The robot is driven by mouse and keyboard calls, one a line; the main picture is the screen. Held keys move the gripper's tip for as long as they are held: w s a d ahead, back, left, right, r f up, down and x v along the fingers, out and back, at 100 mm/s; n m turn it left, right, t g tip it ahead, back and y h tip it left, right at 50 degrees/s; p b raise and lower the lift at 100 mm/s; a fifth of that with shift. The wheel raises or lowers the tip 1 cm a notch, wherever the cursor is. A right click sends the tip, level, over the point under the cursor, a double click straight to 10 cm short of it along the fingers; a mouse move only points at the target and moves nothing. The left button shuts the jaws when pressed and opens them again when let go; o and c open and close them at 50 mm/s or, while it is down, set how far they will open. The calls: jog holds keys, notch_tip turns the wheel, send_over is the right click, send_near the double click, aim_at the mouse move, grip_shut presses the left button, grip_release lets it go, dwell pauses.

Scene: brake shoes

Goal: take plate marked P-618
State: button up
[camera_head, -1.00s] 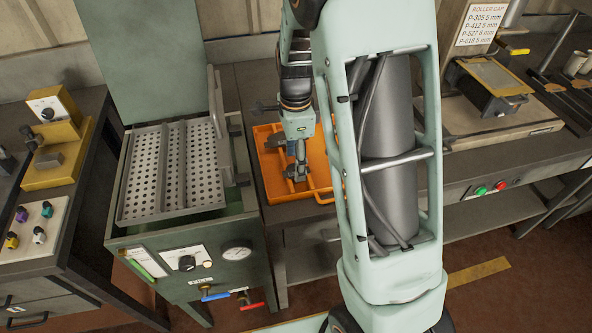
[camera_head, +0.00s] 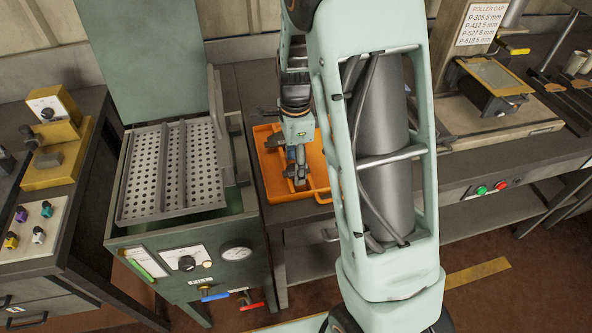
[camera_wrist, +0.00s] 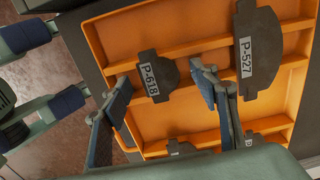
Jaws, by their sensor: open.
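In the wrist view the plate marked P-618 (camera_wrist: 156,77) is a dark grey piece with a white label, lying in the orange tray (camera_wrist: 92,40). My gripper (camera_wrist: 164,88) is open, with one blue-padded finger to the left of this plate and the other to its right. The fingers appear apart from the plate; their exact height above it is hard to tell. In the head view my gripper (camera_head: 297,178) is over the orange tray (camera_head: 270,190), and the plate's label cannot be read there.
A larger plate marked P-527 (camera_wrist: 258,50) lies to the right in the tray. Another plate (camera_wrist: 180,150) is mostly hidden at the lower edge. Tray dividers run between compartments. A perforated basket (camera_head: 145,180) stands left of the tray; a roller machine (camera_head: 490,85) stands at right.

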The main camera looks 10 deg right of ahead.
jog(key=c, duration=1.3)
jog(key=shift+r, duration=0.15)
